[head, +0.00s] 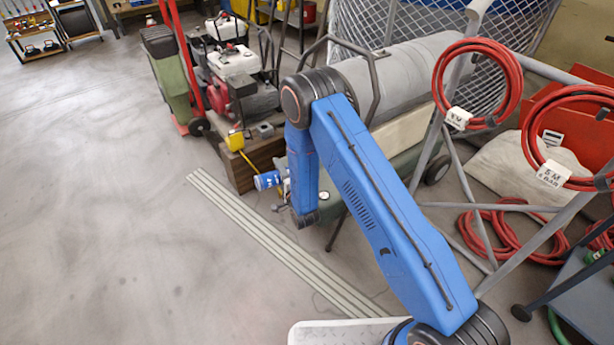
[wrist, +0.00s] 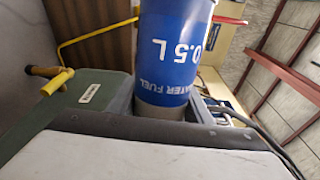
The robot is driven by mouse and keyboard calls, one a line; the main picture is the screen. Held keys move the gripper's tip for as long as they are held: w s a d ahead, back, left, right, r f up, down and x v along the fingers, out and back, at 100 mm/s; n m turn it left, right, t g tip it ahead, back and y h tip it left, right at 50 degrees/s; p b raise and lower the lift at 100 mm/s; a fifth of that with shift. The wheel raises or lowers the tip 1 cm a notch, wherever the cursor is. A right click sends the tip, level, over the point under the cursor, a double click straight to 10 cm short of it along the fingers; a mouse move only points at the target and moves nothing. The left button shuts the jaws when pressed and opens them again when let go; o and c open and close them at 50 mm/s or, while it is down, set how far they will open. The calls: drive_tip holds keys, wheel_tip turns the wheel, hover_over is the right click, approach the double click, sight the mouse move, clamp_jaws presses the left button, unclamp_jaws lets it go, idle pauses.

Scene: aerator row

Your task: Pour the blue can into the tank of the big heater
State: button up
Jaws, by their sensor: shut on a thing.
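The blue can (head: 266,181) is lying nearly on its side in the head view, its white-rimmed end to the left. In the wrist view the blue can (wrist: 172,55) fills the centre, with white lettering upside down. My gripper (head: 284,186), mostly hidden by my arm, is shut on the can's grey end. The big heater is a large grey cylinder (head: 400,75) over a green tank (head: 405,161), partly behind my arm. The can is left of the tank, off the floor as far as I can tell. I cannot make out the tank's opening.
A green bin (head: 168,75) and red hand truck (head: 183,60) are farther back. Red hoses (head: 478,85) hang on a grey frame at right. The floor at left is clear.

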drive_tip(key=shift+m, duration=0.5)
idle(1.2)
drive_tip(key=shift+w+d+r+m+p, duration=0.1)
drive_tip(key=shift+d+r+m+p, duration=0.15)
drive_tip(key=shift+r+m, duration=0.3)
drive_tip(key=shift+w+d+r+m+p, duration=0.1)
drive_tip(key=shift+d+r+m+p, duration=0.1)
drive_tip(key=shift+r+m, duration=0.35)
drive_tip(key=shift+w+d+r+m+p, duration=0.1)
drive_tip(key=shift+d+r+m+p, duration=0.15)
drive_tip(key=shift+r+m, duration=0.3)
idle(3.0)
drive_tip(key=shift+w+d+r+m, duration=0.15)
drive_tip(key=shift+d+r+m, duration=0.15)
drive_tip(key=shift+r+m, duration=0.3)
drive_tip(key=shift+w+d+r+m, duration=0.2)
drive_tip(key=shift+d+r+m, duration=0.35)
drive_tip(key=shift+m, duration=0.4)
drive_tip(key=shift+r, duration=0.1)
